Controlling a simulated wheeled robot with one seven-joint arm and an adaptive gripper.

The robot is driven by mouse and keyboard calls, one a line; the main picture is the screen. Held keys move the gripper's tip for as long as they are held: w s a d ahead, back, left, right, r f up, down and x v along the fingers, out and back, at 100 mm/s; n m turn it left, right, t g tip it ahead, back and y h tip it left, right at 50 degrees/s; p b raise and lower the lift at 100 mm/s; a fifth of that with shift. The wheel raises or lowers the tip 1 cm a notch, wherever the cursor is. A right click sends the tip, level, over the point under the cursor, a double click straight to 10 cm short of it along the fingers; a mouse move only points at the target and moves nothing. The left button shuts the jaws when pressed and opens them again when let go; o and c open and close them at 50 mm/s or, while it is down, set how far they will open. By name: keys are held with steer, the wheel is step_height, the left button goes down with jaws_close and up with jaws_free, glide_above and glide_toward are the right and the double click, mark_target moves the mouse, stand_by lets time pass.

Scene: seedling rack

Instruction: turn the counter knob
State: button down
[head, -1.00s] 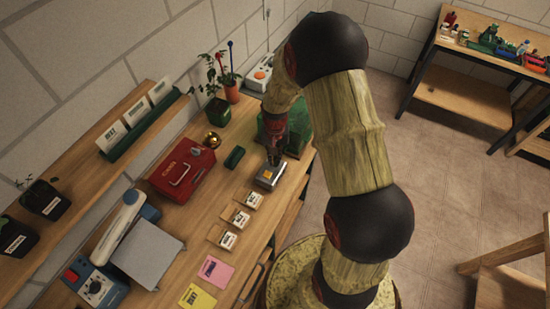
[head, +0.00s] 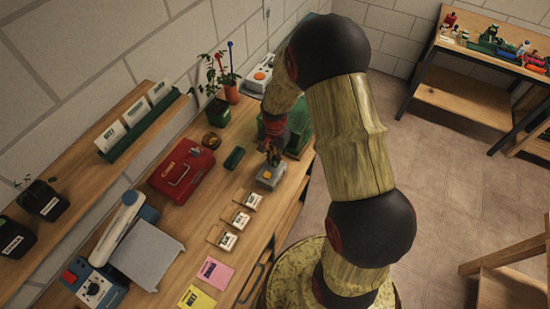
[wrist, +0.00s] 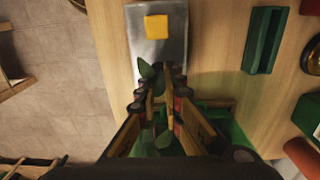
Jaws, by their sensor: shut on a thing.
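The counter is a small grey metal box (head: 268,179) near the front edge of the wooden bench. In the wrist view its bare metal top (wrist: 150,55) shows, with a yellow square (wrist: 157,27) on it. My gripper (head: 273,156) is at the far end of the box in the head view. In the wrist view my gripper (wrist: 160,88) has its fingers close together at the box's edge, shut on the counter knob. The knob itself is hidden between the fingers. Green leaf shapes show around the fingers.
A red metal box (head: 183,171) and a dark green block (head: 234,158) lie left of the counter. Several small labelled cards stand nearer along the bench edge. A green tray or crate (head: 299,140) is just behind my gripper. Potted plants stand farther back.

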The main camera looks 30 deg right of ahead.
steer(key=c, duration=1.9)
jaws_free()
steer(key=shift+r, duration=0.1)
step_height(320, 180, up, 12)
steer(key=shift+f, duration=0.1)
